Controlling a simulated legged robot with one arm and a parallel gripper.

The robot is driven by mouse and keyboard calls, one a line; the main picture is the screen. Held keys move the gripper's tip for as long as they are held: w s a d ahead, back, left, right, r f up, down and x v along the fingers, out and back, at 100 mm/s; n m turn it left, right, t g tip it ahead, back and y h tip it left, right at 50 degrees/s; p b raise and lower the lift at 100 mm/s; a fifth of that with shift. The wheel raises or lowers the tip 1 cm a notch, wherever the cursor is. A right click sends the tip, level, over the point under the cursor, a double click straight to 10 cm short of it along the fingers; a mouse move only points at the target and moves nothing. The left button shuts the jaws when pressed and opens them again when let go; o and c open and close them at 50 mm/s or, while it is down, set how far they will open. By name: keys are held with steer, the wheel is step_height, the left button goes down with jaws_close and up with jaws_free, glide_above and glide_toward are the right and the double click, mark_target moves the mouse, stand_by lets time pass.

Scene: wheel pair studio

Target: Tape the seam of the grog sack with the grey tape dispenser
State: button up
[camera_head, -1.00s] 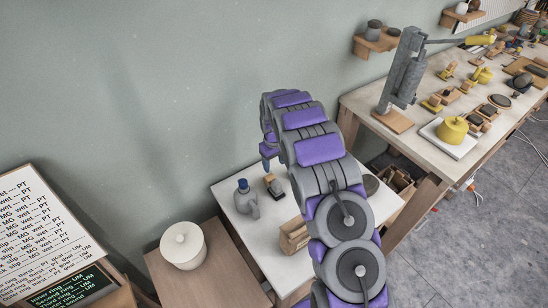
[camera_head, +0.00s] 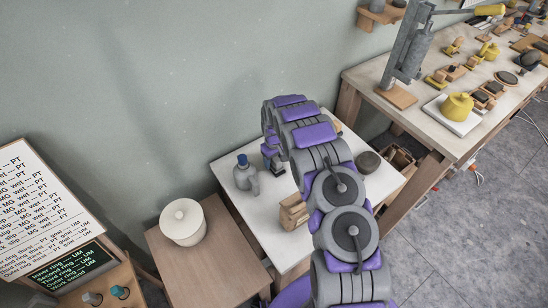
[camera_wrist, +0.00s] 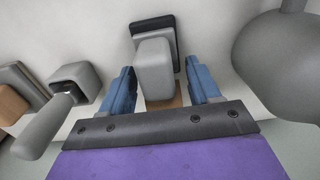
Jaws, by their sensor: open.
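The grey tape dispenser (camera_wrist: 155,68), which I take to be the grey block with a dark end and a wooden base, stands between my blue fingers in the wrist view. My gripper (camera_wrist: 160,72) is open, with one finger on each side and no clear grip on it. In the head view, the dispenser (camera_head: 277,167) is mostly hidden under my gripper (camera_head: 269,157) on the white table (camera_head: 262,215).
A grey jug with a blue cap (camera_head: 246,175) stands just left of my gripper. A dark bowl (camera_head: 367,162) is at the table's right. A cluttered workbench (camera_head: 420,85) is at right.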

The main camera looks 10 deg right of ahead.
steer(key=shift+c, duration=0.4)
steer(key=c, duration=0.8)
steer(key=o, duration=0.8)
steer(key=shift+r, duration=0.1)
steer(key=shift+r+p, duration=0.4)
steer(key=shift+r, duration=0.4)
steer(key=shift+c, duration=0.2)
steer(key=c, duration=0.9)
